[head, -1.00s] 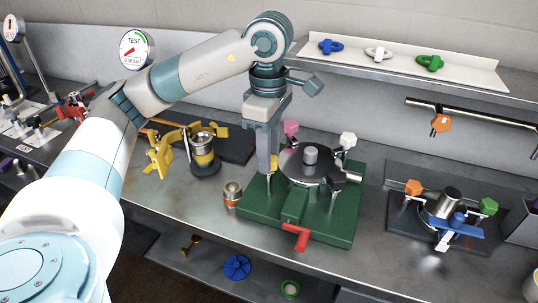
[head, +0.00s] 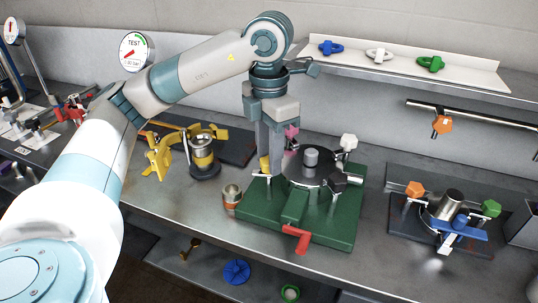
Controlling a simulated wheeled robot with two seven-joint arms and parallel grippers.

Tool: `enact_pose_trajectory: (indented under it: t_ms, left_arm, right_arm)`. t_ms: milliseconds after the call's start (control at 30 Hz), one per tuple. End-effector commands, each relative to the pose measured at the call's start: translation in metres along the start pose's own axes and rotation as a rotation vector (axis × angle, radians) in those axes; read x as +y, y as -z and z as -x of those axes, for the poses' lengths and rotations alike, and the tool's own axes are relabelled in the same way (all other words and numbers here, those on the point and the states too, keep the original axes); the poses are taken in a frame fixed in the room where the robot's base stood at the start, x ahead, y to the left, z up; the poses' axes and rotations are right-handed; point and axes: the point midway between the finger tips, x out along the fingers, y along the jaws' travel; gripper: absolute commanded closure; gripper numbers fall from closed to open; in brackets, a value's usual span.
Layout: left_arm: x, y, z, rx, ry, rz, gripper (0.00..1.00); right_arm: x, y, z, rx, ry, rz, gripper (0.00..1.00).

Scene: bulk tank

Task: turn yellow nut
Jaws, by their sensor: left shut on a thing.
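The yellow nut (head: 264,165) is at the left rear of the round dark lid on the green base (head: 345,225). Only part of it shows, below and between the fingers. My left gripper (head: 268,160) points straight down and is shut on the yellow nut. The dark lid (head: 308,166) has a grey knob in its middle. A pink nut (head: 292,131) is behind the gripper, partly hidden. A white nut (head: 349,142) and a black nut (head: 338,181) are at the lid's right side. My right gripper is not in view.
A red handle (head: 298,238) sticks out at the front of the green base. A shelf (head: 470,75) hangs above right.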

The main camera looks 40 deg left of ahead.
Motion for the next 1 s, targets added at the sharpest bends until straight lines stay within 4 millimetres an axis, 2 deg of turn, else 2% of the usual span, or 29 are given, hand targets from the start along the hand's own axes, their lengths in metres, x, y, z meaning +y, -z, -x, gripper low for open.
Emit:
enact_pose_trajectory:
  t_ms: [200,500,800,1000]
  left_arm:
    - [0.001,0.0,0.001,-0.001,-0.001,0.19,0.94]
    - [0.001,0.0,0.001,-0.001,0.0,0.362,0.94]
    - [0.001,0.0,0.001,-0.001,0.0,0.411,0.94]
    - [0.001,0.0,0.001,-0.002,0.0,0.411,0.94]
  right_arm:
    - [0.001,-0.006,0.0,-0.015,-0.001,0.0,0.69]
    - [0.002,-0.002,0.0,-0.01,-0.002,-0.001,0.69]
    - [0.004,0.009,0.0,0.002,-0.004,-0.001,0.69]
    - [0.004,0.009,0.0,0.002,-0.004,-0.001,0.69]
